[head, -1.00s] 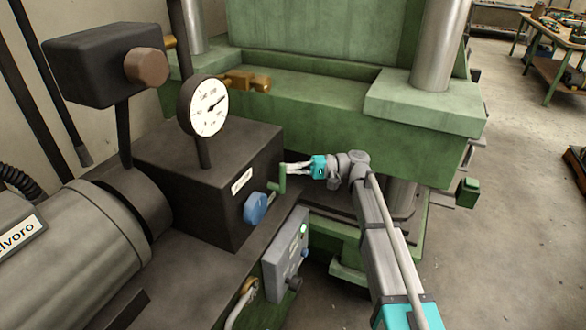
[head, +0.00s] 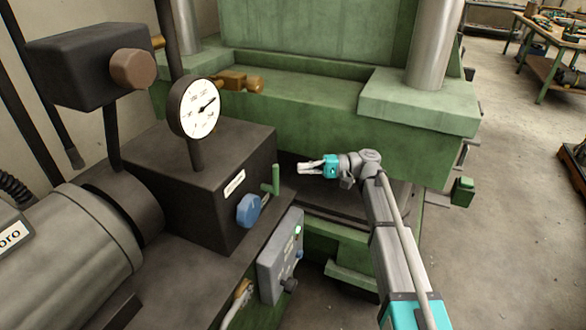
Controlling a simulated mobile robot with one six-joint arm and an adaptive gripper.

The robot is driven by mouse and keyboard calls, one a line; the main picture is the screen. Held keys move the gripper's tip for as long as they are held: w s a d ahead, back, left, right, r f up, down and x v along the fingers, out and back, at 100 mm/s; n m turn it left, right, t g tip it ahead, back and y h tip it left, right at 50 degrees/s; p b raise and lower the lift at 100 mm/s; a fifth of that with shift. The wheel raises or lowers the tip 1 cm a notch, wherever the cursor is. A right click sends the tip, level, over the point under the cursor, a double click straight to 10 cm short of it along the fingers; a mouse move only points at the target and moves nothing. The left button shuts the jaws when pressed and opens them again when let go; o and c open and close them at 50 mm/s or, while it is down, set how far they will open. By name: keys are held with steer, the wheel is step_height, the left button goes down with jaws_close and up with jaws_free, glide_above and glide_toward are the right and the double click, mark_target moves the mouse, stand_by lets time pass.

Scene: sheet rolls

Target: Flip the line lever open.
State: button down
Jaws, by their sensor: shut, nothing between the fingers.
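The line lever (head: 276,179) has a green upright grip on a short stub at the right side of the dark block, just above the blue knob (head: 249,210). My gripper (head: 301,167) is shut and empty. Its fingers point left, and its tips are a little to the right of the top of the lever, with a gap between them in the picture. The depth of that gap is hard to tell. No label for open or closed can be read at the lever.
The dark block (head: 190,185) carries a round gauge (head: 194,109). A grey control box (head: 280,257) with a green light is below the lever. The green press (head: 310,125) stands behind my arm. Open floor lies to the right.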

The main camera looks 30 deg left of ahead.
steer(key=shift+v, duration=2.4)
steer(key=s+d+f+m+t+h, duration=0.1)
steer(key=d+f+m+t+h, duration=0.15)
steer(key=d+f, duration=0.45)
steer(key=d+f+m+t+h, duration=0.1)
steer(key=d+f+t+h, duration=0.2)
steer(key=d, duration=0.8)
steer(key=s+d+f+m+t+h, duration=0.1)
steer(key=d+f+m+t, duration=0.1)
steer(key=d+f+t, duration=0.45)
steer(key=s+d+f+m+h, duration=0.1)
steer(key=s+d+h, duration=0.25)
steer(key=d, duration=0.85)
steer(key=s+d+f+m+h, duration=0.15)
steer(key=d+h, duration=0.25)
steer(key=d, duration=0.7)
step_height(320, 180, up, 19)
steer(key=p, duration=1.9)
steer(key=shift+s+d+f+n, duration=0.25)
steer(key=shift+s+d+n, duration=0.05)
steer(key=shift+d, duration=0.15)
